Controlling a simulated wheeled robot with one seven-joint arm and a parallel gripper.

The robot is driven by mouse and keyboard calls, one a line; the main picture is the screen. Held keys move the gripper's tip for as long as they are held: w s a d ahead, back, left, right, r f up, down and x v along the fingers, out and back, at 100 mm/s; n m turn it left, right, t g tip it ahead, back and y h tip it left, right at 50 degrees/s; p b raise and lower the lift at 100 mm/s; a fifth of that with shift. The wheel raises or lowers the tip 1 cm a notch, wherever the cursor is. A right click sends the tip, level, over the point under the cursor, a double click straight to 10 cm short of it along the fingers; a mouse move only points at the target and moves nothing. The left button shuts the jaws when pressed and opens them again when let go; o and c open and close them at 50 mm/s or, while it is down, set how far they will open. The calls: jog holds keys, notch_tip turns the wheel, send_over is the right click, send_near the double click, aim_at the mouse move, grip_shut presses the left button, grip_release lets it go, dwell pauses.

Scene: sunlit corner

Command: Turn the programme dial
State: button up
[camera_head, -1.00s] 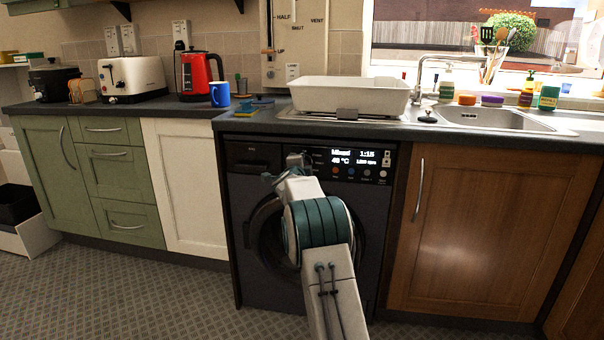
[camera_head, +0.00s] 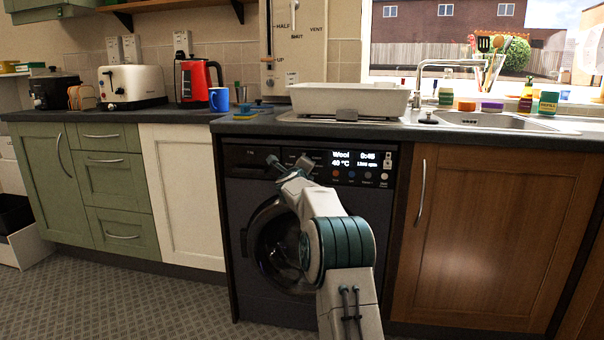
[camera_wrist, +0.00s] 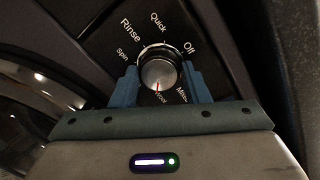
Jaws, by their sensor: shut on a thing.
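The programme dial (camera_wrist: 160,69) is a silver-faced knob with a dark rim, seen in the wrist view. Its red mark points down towards the Wool label. Rinse, Quick, Off and Spin labels stand around it, with Mixed partly covered. My gripper (camera_wrist: 160,84) has one blue finger on each side of the dial and is shut on it. In the head view my gripper (camera_head: 288,162) is at the upper left of the dark washing machine (camera_head: 252,217), where the dial cannot be made out clearly. The display (camera_head: 353,158) reads Wool, 40 °C and 0:45.
The round door (camera_head: 262,243) of the machine is below the panel, partly behind my arm. Buttons (camera_head: 367,175) sit under the display. The worktop above holds a white basin (camera_head: 348,98) and a blue mug (camera_head: 219,99). Open floor lies at the lower left.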

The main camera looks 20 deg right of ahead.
dwell(0.3)
jog(key=o, duration=1)
jog(key=v, duration=1.3)
jog(key=shift+s+a, duration=0.15)
jog(key=shift+s, duration=0.2)
jog(key=shift+r, duration=0.15)
